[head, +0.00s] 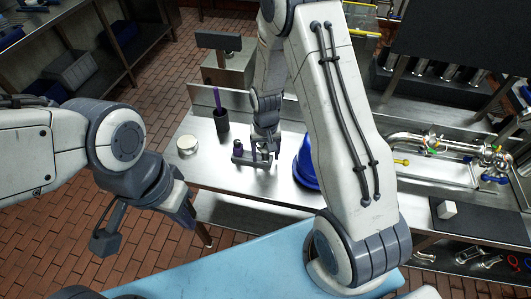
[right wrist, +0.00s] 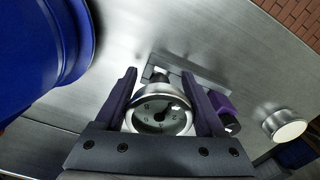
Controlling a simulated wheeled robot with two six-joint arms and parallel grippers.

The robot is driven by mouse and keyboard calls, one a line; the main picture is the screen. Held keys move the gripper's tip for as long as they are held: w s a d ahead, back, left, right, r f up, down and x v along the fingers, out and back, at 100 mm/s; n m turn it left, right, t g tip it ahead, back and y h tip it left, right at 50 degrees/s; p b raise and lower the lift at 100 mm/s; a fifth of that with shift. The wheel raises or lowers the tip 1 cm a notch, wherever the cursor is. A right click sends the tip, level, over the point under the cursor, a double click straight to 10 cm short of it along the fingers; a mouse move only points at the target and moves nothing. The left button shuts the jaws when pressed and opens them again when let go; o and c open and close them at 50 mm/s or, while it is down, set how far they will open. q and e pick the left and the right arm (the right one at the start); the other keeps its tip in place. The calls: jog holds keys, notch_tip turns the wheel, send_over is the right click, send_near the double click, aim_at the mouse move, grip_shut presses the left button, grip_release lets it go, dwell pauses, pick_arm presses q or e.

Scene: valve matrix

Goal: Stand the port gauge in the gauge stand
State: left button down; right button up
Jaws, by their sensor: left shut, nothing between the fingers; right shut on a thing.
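The port gauge (right wrist: 160,112), a round white dial with a metal rim, sits between the fingers of my right gripper (right wrist: 163,92) in the right wrist view. My right gripper (head: 264,148) is shut on it, directly over the gauge stand (head: 250,159), a small grey bar on the steel table. The stand also shows past the gauge in the right wrist view (right wrist: 205,85). The gauge's lower end is close to the stand; I cannot tell whether it is seated. My left gripper (head: 186,215) is shut and empty, off the table's front left.
A purple and black item (right wrist: 226,112) is at the stand's end. A white-topped round item (head: 187,144), a black cup (head: 222,121) with a purple stick, and a blue rounded object (head: 305,168) stand nearby. Metal piping (head: 440,145) is at the right.

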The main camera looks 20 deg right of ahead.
jog(key=shift+f, duration=0.3)
jog(key=o, duration=1.4)
jog(key=shift+r, duration=0.1)
notch_tip(320, 180, up, 10)
jog(key=shift+r+b, duration=0.2)
jog(key=shift+b, duration=0.5)
jog(key=s+a+r+n, duration=0.5)
jog(key=s+a+r, duration=0.3)
jog(key=s+a, duration=0.35)
jog(key=s+a+r+n, duration=0.1)
jog(key=s+n, duration=0.1)
jog(key=s, duration=0.3)
jog(key=s+a+r+n+y, duration=0.1)
jog(key=s+n, duration=0.2)
jog(key=s, duration=0.3)
jog(key=shift+s+a+r, duration=0.15)
jog(key=shift+s+a, duration=0.05)
jog(key=shift+a, duration=0.05)
